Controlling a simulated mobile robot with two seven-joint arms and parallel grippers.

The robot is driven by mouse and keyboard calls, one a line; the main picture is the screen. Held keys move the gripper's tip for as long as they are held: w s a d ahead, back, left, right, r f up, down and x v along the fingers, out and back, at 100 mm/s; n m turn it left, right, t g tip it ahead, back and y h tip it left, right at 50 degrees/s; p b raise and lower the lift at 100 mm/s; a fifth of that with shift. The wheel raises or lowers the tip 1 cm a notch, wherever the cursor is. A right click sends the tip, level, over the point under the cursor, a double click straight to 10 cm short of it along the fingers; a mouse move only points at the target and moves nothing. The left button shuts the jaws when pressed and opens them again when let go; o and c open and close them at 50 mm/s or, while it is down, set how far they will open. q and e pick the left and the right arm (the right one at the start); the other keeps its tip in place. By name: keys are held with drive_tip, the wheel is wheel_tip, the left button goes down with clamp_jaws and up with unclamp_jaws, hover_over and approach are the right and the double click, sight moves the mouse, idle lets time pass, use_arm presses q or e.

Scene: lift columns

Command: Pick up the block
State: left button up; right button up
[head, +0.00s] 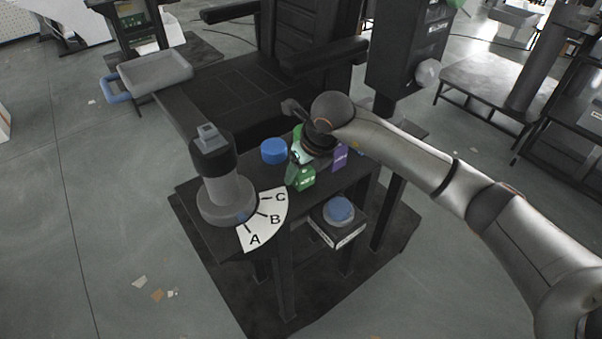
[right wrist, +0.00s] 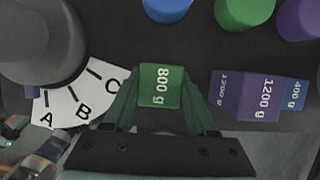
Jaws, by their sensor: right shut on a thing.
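A green block marked 800 g (right wrist: 160,86) is between the two fingers of my right gripper (right wrist: 162,100) in the right wrist view. The fingers press on its two sides. In the head view the green block (head: 304,178) shows just below my right gripper (head: 301,168), over the dark table. The arm and wrist hide part of the gripper there. I cannot tell whether the block is clear of the table. A purple block marked 1200 g (right wrist: 258,97) and a blue block marked 400 g (right wrist: 294,93) stand to its right. My left gripper is not in view.
A grey post with a lettered A, B, C dial (head: 262,219) stands left on the dark table (head: 185,196). A blue round piece (head: 274,151), a green one (right wrist: 243,10) and a purple one (right wrist: 301,17) lie behind the blocks.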

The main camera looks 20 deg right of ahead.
clamp_jaws()
drive_tip(key=shift+w+r, duration=0.1)
drive_tip(key=shift+r, duration=0.05)
